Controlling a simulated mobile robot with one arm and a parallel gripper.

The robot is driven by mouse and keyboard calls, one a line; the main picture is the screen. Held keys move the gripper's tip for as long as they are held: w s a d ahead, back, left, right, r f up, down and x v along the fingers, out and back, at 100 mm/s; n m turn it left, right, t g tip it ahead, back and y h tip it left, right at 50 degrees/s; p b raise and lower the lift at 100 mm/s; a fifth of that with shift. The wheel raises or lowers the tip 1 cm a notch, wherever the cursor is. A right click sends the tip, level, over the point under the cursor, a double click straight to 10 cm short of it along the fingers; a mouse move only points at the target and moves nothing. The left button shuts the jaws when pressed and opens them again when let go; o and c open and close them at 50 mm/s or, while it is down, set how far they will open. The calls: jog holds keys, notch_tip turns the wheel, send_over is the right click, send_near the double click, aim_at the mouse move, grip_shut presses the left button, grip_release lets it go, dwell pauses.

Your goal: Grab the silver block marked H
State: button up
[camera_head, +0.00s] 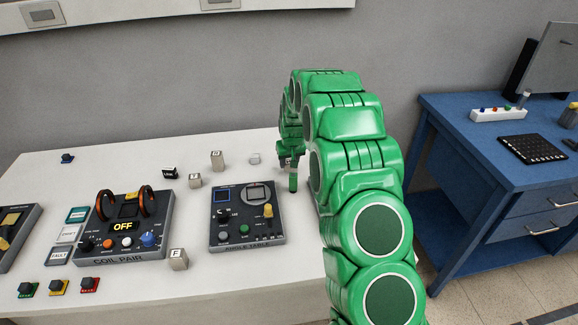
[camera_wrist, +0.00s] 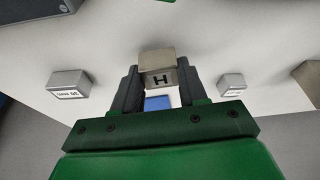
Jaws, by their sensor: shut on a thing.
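The silver block marked H (camera_wrist: 160,68) sits between the two dark fingers of my gripper (camera_wrist: 159,88) in the wrist view. The fingers are shut on its sides, and its dark letter H faces the camera. In the head view my gripper (camera_head: 289,163) is at the right part of the white table, behind the angle table device. In that view I cannot make out the block clearly at the gripper. Whether the block touches the table cannot be told.
The angle table device (camera_head: 246,238) stands just in front of my gripper. Several lettered blocks, such as the F block (camera_head: 178,259), and the coil pair device (camera_head: 124,225) are to the left. A small pale block (camera_head: 255,158) lies left of my gripper.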

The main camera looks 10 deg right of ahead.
jog(key=s+r, duration=1.1)
jog(key=s, duration=0.3)
